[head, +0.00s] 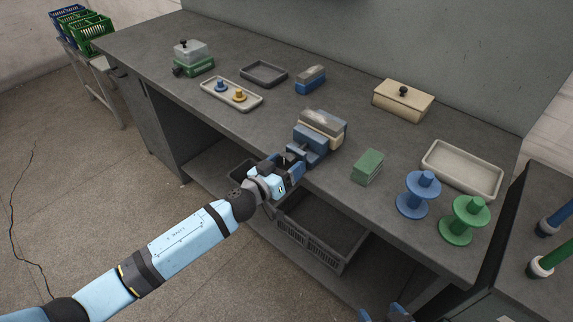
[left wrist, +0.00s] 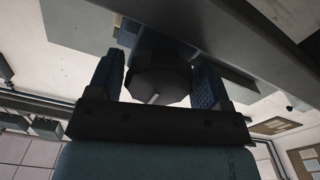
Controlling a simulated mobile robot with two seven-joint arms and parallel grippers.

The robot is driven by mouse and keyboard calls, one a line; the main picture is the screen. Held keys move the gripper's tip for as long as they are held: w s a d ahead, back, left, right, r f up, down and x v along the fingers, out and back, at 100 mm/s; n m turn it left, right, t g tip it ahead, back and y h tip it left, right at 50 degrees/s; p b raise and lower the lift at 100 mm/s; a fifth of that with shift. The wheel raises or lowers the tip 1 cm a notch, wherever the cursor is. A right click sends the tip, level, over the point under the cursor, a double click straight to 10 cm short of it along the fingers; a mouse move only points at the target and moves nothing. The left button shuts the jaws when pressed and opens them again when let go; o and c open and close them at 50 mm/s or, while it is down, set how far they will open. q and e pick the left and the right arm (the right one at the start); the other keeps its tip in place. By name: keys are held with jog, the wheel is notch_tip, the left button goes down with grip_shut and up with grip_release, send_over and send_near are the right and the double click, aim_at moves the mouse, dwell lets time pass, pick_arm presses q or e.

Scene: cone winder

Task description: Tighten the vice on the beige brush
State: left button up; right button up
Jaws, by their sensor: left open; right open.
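The blue vice (head: 311,143) stands at the front edge of the bench. The beige brush (head: 318,137), a beige block with grey bristles on top, sits at the vice, behind its front jaw; whether the jaws touch it I cannot tell. My left gripper (head: 290,164) is at the front of the vice. In the left wrist view my left gripper (left wrist: 158,88) is open, with its fingers on either side of a dark round knob (left wrist: 158,82) with a white mark. The fingers look apart from the knob. My right gripper (head: 388,313) shows only partly at the bottom edge, open.
A green block (head: 368,167), a blue spool (head: 418,195) and a green spool (head: 464,220) stand right of the vice. A tray with two pegs (head: 215,95), a blue-based brush (head: 310,80) and a beige box (head: 402,101) are farther back. A dark crate (head: 315,240) is below.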

pick_arm(q)
jog(key=shift+c, duration=0.4)
jog(key=c, duration=0.6)
jog(key=shift+o, duration=0.2)
jog(key=shift+r+m+p, duration=0.1)
jog(key=shift+m+p, duration=0.25)
jog(key=shift+m, duration=0.45)
jog(key=m+p, duration=0.1)
jog(key=m, duration=0.1)
jog(key=shift+a+m, duration=0.1)
jog(key=shift+m, duration=0.9)
jog(key=o, duration=0.6)
jog(key=shift+o, duration=0.2)
